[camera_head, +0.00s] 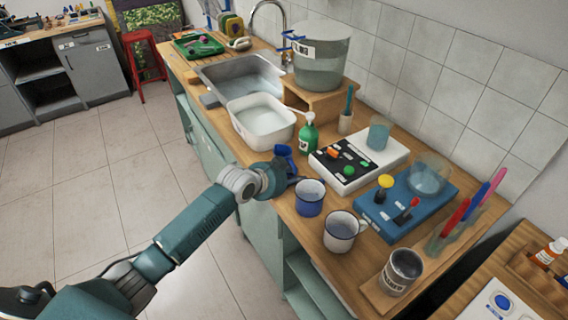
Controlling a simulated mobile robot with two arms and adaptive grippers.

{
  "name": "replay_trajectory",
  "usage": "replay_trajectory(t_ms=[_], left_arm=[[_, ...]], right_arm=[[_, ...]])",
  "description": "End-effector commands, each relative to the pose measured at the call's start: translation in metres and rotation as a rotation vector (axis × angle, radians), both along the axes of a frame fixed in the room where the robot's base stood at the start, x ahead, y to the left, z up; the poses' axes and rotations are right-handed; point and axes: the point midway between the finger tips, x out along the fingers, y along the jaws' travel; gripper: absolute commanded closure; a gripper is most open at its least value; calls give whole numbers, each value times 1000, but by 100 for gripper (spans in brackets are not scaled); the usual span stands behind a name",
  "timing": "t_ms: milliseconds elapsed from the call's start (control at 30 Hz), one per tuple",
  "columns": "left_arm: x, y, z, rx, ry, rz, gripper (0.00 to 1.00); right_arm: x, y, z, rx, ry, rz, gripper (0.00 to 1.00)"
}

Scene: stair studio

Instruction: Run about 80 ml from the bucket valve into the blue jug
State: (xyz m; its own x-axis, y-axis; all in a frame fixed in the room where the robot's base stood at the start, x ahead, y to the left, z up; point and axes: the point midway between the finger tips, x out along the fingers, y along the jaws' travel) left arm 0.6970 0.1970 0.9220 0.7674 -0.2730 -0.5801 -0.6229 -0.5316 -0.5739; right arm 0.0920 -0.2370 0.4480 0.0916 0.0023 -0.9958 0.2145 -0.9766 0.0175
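A dark blue, light-rimmed vessel (311,199), seemingly the blue jug, stands upright near the counter's front edge. My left gripper (289,164) is at the counter edge, just behind and left of this vessel. Blue parts show at the gripper; whether they are fingers or a held thing is unclear. Contact with the vessel cannot be told. My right gripper is out of view.
A white basin (262,139) with liquid sits below the stand, beside the sink (238,69).

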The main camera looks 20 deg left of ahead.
Motion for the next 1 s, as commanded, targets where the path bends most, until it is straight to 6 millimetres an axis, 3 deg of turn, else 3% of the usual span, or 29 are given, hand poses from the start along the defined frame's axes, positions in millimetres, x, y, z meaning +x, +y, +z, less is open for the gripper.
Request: replay_trajectory(t_ms=[200,333,767,1000], left_arm=[[0,0,-1,0,0,0,77],[0,0,-1,0,0,0,100],[1,0,1,-1,-1,-1,100],[2,0,25,0,-6,-2,100]], right_arm=[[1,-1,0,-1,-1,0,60],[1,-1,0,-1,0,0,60],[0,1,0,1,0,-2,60],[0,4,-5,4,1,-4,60]])
